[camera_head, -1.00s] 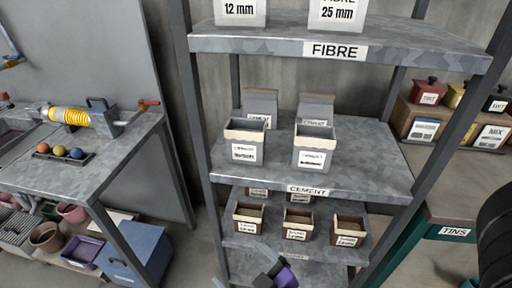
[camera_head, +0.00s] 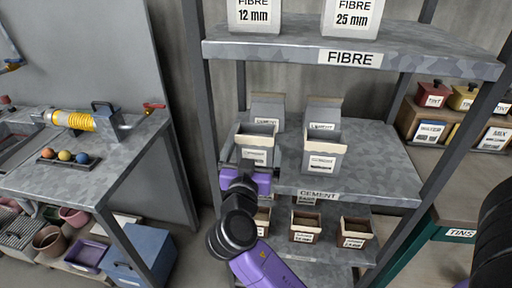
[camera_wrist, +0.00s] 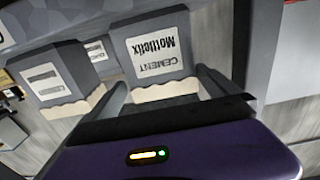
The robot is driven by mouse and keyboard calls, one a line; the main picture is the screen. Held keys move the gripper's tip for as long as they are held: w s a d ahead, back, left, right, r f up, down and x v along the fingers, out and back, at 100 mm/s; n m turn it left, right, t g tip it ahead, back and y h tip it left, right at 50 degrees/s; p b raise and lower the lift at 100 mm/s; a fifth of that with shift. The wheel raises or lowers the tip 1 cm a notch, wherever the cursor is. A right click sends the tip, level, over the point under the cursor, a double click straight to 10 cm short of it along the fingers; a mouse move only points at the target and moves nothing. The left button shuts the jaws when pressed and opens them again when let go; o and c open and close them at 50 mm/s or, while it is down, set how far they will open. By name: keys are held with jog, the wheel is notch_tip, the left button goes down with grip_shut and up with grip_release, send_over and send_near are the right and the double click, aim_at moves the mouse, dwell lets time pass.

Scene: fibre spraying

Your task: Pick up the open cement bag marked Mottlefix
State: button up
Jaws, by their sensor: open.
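The open cement bag marked Mottlefix (camera_head: 256,142) stands upright at the front left of the cement shelf, grey with a cream rolled rim. In the wrist view its label reads upside down on the bag (camera_wrist: 160,52). My gripper (camera_head: 249,170) is in front of this bag and partly covers it in the head view. In the wrist view my gripper (camera_wrist: 163,88) is open, with one finger on each side of the bag near its rim. I cannot tell whether either finger touches it.
Another open cement bag (camera_head: 323,157) stands to the right, with bags (camera_head: 267,107) behind. The fibre shelf (camera_head: 420,58) is above; brown open boxes (camera_head: 305,228) stand on the shelf below. A grey post (camera_head: 205,120) rises close at left.

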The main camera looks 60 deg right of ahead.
aim_at(257, 131)
jog(key=x, duration=0.2)
jog(key=shift+w+d, duration=0.15)
jog(key=shift+d, duration=0.2)
jog(key=p+x, duration=0.1)
jog(key=x, duration=0.1)
jog(key=p+x, duration=0.1)
jog(key=x, duration=0.1)
jog(key=shift+w+r, duration=0.15)
jog(key=shift+r, duration=0.05)
jog(key=shift+w+d+f, duration=0.1)
jog(key=shift+w+d, duration=0.1)
jog(key=shift+d, duration=0.3)
jog(key=c, duration=1.8)
jog(key=shift+r, duration=0.3)
jog(key=shift+r, duration=4.75)
